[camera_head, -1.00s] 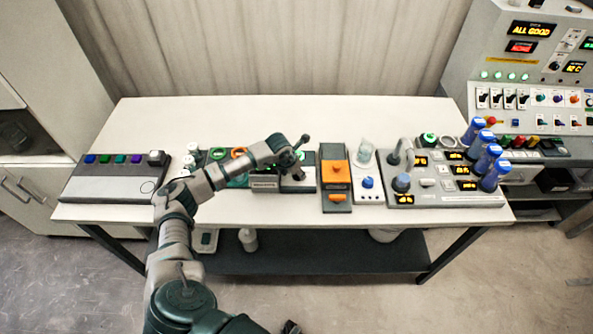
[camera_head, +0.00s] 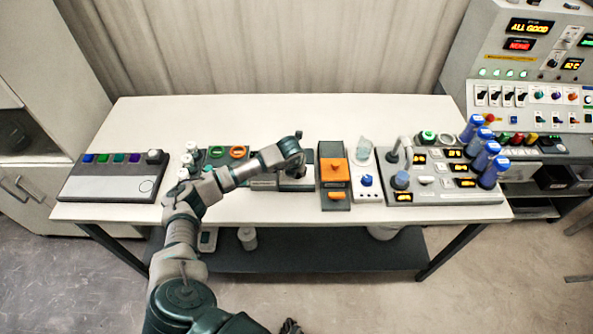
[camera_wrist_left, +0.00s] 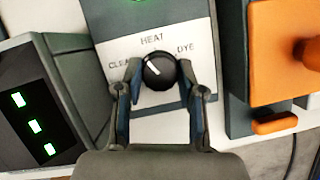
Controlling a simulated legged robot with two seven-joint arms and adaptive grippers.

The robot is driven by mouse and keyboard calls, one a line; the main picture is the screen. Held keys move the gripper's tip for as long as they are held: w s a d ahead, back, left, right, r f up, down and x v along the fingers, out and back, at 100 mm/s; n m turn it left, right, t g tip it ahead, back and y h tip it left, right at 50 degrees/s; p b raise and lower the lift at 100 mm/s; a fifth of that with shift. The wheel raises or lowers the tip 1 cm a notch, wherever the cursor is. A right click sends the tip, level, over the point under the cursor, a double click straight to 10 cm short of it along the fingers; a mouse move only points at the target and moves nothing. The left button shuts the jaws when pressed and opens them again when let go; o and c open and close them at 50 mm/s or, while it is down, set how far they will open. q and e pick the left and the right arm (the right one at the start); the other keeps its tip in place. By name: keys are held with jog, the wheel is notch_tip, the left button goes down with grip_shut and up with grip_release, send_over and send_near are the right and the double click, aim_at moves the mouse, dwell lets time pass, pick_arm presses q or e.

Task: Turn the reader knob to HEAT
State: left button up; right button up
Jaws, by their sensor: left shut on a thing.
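The reader knob (camera_wrist_left: 159,71) is round and black with a white pointer mark. In the left wrist view its mark points up and left, between the CLEAR label, partly covered by a finger, and HEAT at the top. DYE is on the right. The knob sits on the white label plate of the reader (camera_wrist_left: 152,44). My left gripper (camera_wrist_left: 160,80) is shut on the knob, one finger on each side. In the head view my left gripper (camera_head: 296,172) is down at the reader and the arm hides much of it.
A box with an orange block (camera_head: 334,170) stands close right of the reader. Beyond it are a white unit with a blue knob (camera_head: 366,181) and a grey panel (camera_head: 440,197) with blue-capped bottles. A grey button box (camera_head: 110,188) lies far left. The back of the table (camera_head: 270,112) is clear.

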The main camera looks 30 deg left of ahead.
pick_arm(q)
jog(key=shift+w+a+r, duration=0.15)
jog(key=shift+w+r, duration=0.05)
jog(key=shift+r, duration=0.15)
jog(key=o, duration=1.1)
jog(key=shift+f, duration=0.1)
jog(key=shift+o, duration=0.2)
jog(key=shift+f, duration=0.15)
jog(key=v, duration=1.1)
jog(key=shift+s+r, duration=0.2)
jog(key=shift+r, duration=0.15)
